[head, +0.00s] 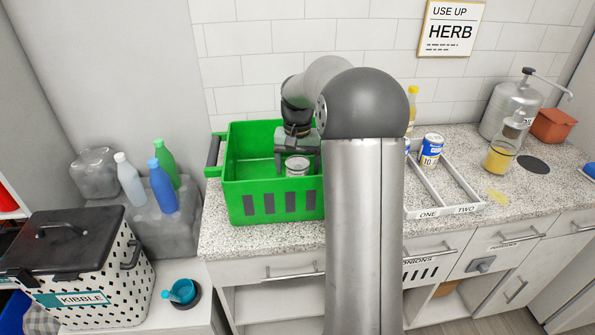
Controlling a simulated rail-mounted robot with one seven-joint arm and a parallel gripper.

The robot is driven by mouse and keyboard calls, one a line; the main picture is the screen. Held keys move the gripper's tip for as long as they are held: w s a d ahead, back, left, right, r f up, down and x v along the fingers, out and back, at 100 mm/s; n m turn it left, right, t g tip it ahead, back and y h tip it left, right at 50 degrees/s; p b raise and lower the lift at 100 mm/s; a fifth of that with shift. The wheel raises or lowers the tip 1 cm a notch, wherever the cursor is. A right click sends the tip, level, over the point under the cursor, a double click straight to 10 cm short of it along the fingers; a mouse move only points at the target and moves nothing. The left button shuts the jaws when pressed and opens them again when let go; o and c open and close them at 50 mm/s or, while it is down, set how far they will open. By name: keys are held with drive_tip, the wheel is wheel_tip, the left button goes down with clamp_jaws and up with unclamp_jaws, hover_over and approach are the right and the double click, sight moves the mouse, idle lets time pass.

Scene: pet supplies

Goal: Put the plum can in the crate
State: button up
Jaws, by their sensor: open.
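The green crate (240,190) stands on the speckled counter, left of my arm. A can with a grey metal top (297,164) shows inside the crate, behind the front wall. Its lower part is hidden by that wall, and I cannot make out a plum colour or label on it. My gripper (297,155) points down into the crate at this can, with its jaws open. I cannot tell whether a finger still touches the can. My arm hides the crate's right end.
A blue-and-white can (431,151) stands in a white divided tray (465,192) marked ONE and TWO, right of my arm. Behind are a yellow bottle (412,108) and metal dispenser (512,108). Bottles (162,187) and a kibble bin (75,265) are at left.

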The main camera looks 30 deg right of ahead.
wheel_tip(320, 180, up, 10)
drive_tip(key=shift+r, duration=0.1)
idle(0.6)
